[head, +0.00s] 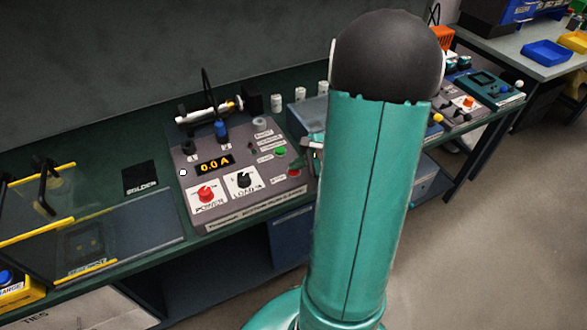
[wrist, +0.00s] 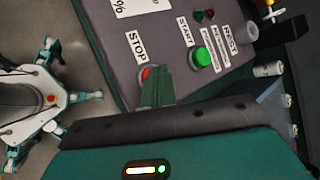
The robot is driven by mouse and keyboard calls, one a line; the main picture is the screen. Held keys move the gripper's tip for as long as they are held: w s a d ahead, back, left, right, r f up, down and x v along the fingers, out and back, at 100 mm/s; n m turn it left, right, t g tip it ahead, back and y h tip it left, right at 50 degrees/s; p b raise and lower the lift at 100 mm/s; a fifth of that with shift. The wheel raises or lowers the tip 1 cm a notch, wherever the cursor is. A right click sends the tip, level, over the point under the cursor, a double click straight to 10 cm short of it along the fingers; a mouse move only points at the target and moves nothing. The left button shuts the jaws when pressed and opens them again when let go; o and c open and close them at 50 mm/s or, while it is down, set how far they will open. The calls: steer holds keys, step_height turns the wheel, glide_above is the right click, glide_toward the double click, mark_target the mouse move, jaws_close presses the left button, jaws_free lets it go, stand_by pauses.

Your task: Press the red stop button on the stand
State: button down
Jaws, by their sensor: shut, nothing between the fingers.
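The stand (head: 225,165) is a grey sloped panel with a 0.0 A display, knobs and labelled buttons. In the wrist view the red stop button (wrist: 147,72) sits beside its STOP label, partly covered by my fingertips. My gripper (wrist: 152,80) is shut and empty, its green fingers right over the button's lower edge; whether they touch it I cannot tell. The green start button (wrist: 201,57) is just right of the fingers. In the head view my gripper (head: 315,148) shows only as a sliver at the panel's right edge, mostly hidden behind my arm.
A red knob (head: 206,196) and a black knob (head: 244,181) sit low on the panel. A clear-lidded box (head: 85,235) stands left on the green bench, with a black solder mat (head: 139,178) between. White cylinders (head: 277,103) stand behind.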

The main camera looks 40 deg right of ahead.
mark_target(298, 171)
steer(key=shift+r, duration=0.95)
steer(key=shift+r, duration=2.5)
steer(key=s+a+r+n+g+h, duration=0.1)
steer(key=s+a+r+n, duration=0.2)
steer(key=a+n, duration=0.4)
steer(key=s+a+r+n+g+h, duration=0.1)
steer(key=s+a+r+n, duration=0.2)
steer(key=a+r+n, duration=0.3)
steer(key=s+a+r+n+h, duration=0.1)
steer(key=s+a+r+n, duration=0.2)
steer(key=a+n, duration=0.6)
steer(key=a+r, duration=0.1)
steer(key=a, duration=0.4)
steer(key=shift+s+a+r+g+h, duration=0.3)
steer(key=shift+r+g+h, duration=0.1)
steer(key=shift+d, duration=0.15)
